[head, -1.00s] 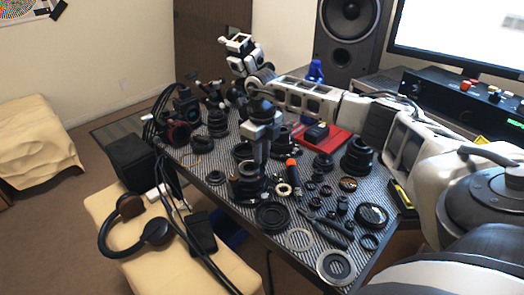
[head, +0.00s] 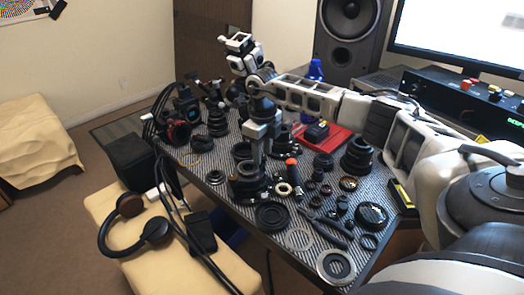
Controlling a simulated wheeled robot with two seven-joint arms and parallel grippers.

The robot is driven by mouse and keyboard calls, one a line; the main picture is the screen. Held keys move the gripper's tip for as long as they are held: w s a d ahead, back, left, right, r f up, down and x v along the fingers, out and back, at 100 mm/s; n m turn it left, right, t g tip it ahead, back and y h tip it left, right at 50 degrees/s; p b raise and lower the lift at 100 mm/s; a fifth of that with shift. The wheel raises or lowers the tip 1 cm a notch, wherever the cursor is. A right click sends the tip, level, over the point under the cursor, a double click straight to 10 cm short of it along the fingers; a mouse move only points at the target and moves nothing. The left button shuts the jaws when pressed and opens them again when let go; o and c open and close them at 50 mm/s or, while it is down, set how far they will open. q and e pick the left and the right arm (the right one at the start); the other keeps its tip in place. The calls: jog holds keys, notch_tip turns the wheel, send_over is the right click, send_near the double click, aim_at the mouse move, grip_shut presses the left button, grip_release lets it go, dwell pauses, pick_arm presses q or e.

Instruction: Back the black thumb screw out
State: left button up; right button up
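My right gripper (head: 256,165) reaches down from the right arm over the table, at a black ringed lens part (head: 246,188). Its fingertips are small and dark against the black parts, so I cannot tell whether they are open or shut. I cannot make out the black thumb screw; it is too small or hidden among the black parts by the gripper. My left gripper does not show.
The patterned table mat (head: 200,165) is crowded with lens rings and barrels. An orange-capped tool (head: 291,163) stands just right of the gripper. A red tray (head: 327,140) lies behind. Headphones (head: 133,227) lie on the bench (head: 185,272) in front.

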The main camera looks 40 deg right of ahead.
jog(key=shift+s+a, duration=0.1)
jog(key=shift+a, duration=0.25)
jog(key=shift+r+p, duration=0.45)
jog(key=shift+p, duration=0.1)
jog(key=r+p, duration=0.3)
jog(key=r, duration=0.2)
jog(key=r+p, duration=0.2)
jog(key=shift+d+r+p, duration=0.15)
jog(key=shift+d+p, duration=0.1)
jog(key=shift+p, duration=0.1)
